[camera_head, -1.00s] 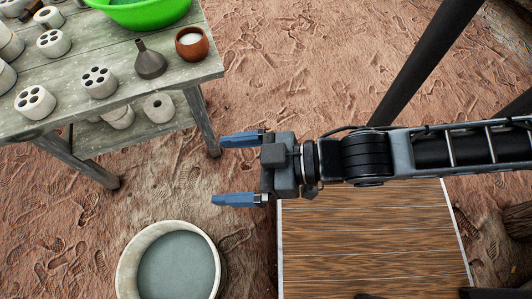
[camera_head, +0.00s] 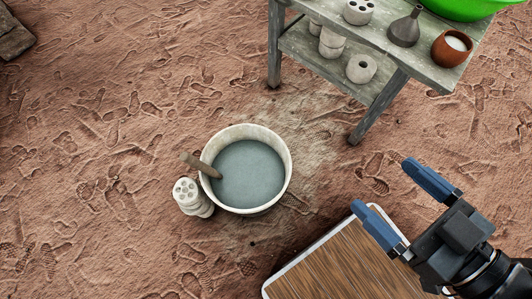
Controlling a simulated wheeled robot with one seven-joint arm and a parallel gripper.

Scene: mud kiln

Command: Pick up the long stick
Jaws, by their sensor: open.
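A wooden stick (camera_head: 202,165) leans over the left rim of a round pale bucket (camera_head: 286,173). Its upper end sticks out past the rim to the left, and its lower end is hidden in the grey-blue liquid (camera_head: 250,172). I cannot tell its full length. My gripper (camera_head: 381,183) is at the lower right, with its blue fingers apart and nothing between them. It is to the right of the bucket and well apart from the stick.
Several stacked pale cylinders with holes (camera_head: 188,194) stand left of the bucket, near the stick. A wooden table (camera_head: 385,62) at the top right holds a funnel (camera_head: 405,29), a brown pot (camera_head: 452,48) and a green basin (camera_head: 465,8). The sandy ground at left is clear.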

